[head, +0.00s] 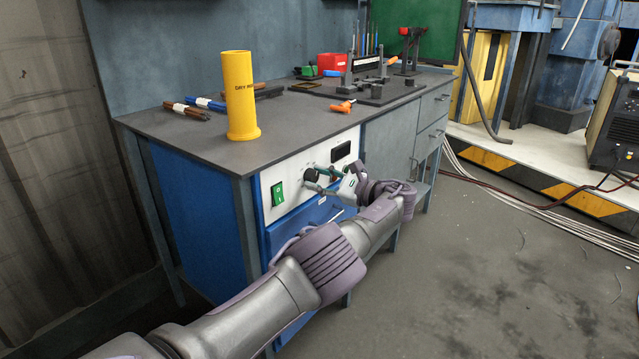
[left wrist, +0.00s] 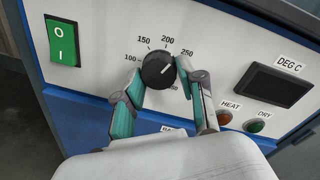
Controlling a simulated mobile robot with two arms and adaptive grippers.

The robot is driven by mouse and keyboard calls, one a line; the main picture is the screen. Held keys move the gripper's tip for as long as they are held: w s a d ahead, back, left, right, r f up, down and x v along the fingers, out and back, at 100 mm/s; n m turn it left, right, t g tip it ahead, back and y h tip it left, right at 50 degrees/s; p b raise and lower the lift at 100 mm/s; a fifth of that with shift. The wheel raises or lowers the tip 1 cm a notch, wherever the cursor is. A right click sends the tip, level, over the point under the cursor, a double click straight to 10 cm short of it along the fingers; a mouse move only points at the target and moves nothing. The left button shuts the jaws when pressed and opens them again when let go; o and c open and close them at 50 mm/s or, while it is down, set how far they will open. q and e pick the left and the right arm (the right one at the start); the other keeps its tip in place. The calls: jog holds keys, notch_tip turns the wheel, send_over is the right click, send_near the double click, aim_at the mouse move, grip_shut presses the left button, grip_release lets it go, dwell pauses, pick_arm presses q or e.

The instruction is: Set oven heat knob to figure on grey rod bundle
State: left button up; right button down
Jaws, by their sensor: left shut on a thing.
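The black oven heat knob (left wrist: 158,69) sits on the white panel, ringed by figures; 100, 150, 200 and 250 are readable, and others are partly hidden by my fingers. Its white mark points up and right, roughly toward 250. My left gripper (left wrist: 160,75) is shut on the knob, one teal finger on each side. In the head view the knob (head: 311,175) shows at the tips of my left gripper (head: 318,179). A dark grey rod bundle (head: 268,92) lies behind the yellow cylinder; no figure on it is readable. My right gripper is out of view.
A green switch (head: 277,193) is left of the knob and a dark DEG C display (left wrist: 272,86) is right.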

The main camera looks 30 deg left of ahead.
pick_arm(q)
jog(key=shift+f+m, duration=0.1)
jog(key=shift+m, duration=0.7)
jog(key=shift+m+b, duration=0.3)
jog(key=shift+m, duration=0.8)
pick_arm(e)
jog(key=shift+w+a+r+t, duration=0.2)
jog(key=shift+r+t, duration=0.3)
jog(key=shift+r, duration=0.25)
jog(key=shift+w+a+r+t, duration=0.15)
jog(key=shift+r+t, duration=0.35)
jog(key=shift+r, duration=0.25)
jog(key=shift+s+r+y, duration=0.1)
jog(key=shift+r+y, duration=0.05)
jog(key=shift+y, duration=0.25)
pick_arm(q)
jog(key=o, duration=1.1)
jog(key=shift+o, duration=0.2)
